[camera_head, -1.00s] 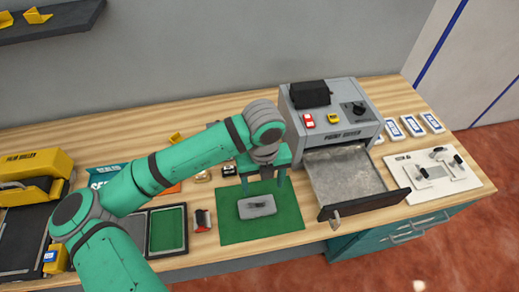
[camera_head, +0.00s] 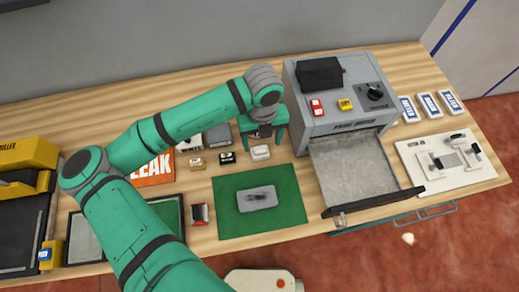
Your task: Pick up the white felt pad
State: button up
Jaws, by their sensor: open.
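A small white block-like piece (camera_head: 261,153), which looks like the white felt pad, lies on the wooden bench just behind the green mat. It is at the right end of a short row with a black-topped piece (camera_head: 227,158) and a tan one (camera_head: 197,163). My gripper (camera_head: 264,143) is open and points down, right behind and above the white piece. I cannot tell how high the fingertips are above the bench.
The green mat (camera_head: 228,217) carries a grey part (camera_head: 258,197). A grey machine (camera_head: 342,108) stands close to the right of my gripper, its drawer (camera_head: 362,176) pulled open. A red-and-black piece (camera_head: 200,214) lies left of the mat. A white board (camera_head: 425,187) lies far right.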

aim_at(260, 148)
jog(key=shift+a+f, duration=0.15)
jog(key=shift+f, duration=1.25)
jog(key=shift+a+f, duration=0.15)
jog(key=shift+f, duration=1.2)
jog(key=c, duration=1.1)
